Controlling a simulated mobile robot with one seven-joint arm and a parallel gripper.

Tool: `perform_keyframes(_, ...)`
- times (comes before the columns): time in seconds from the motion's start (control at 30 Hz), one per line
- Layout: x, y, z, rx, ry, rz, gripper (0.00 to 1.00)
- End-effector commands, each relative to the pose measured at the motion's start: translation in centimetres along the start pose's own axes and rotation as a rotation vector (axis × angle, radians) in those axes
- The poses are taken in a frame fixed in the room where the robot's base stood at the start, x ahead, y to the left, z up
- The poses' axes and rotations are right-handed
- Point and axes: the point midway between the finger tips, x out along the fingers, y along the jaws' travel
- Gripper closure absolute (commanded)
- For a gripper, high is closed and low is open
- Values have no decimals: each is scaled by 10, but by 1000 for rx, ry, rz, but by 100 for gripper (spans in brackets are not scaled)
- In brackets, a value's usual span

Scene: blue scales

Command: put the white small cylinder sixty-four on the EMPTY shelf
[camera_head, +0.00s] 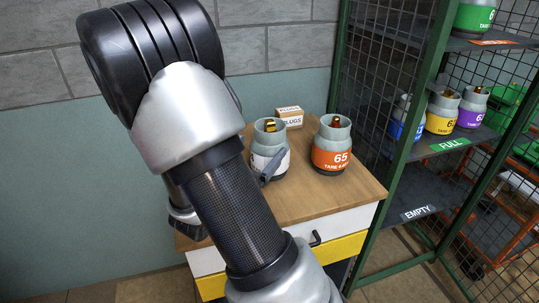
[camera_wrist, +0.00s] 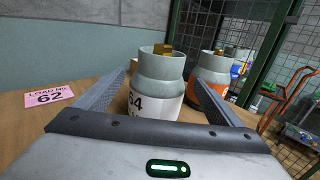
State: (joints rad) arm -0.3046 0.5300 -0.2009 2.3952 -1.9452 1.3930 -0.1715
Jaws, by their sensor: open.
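The small grey cylinder with a white band (camera_head: 270,158) stands upright on the wooden cabinet top. In the wrist view the cylinder (camera_wrist: 155,100) shows the number 64 and a brass valve on top. My gripper (camera_wrist: 158,85) is open, with one finger on each side of the cylinder and visible gaps between. In the head view my arm hides most of the gripper; one finger shows beside the cylinder. The shelf labelled EMPTY (camera_head: 415,213) is the low one in the green mesh rack at right, and its visible part is bare.
An orange-banded cylinder 65 (camera_head: 332,148) stands close to the right on the cabinet top (camera_head: 305,205). A PLUGS box (camera_head: 289,116) is behind. A pink LOAD No. 62 card (camera_wrist: 49,97) lies left. The FULL shelf (camera_head: 450,144) holds several cylinders. A green rack post (camera_head: 408,140) rises beside the cabinet.

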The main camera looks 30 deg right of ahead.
Motion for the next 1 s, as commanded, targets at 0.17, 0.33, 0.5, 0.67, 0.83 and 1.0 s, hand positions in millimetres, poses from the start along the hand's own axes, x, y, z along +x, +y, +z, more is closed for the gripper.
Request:
perform_keyframes(0.17, 20, 0, 0, 1, 0, -1, 11)
perform_keyframes(0.33, 32, 0, 1, 2, 0, -2, 11)
perform_keyframes(0.5, 58, -1, 5, 3, -1, -3, 11)
perform_keyframes(0.67, 74, 0, 5, 1, 0, -1, 11)
perform_keyframes(0.83, 75, 0, 6, 0, 1, 0, 11)
perform_keyframes(1.0, 75, 0, 6, 0, 1, 0, 26)
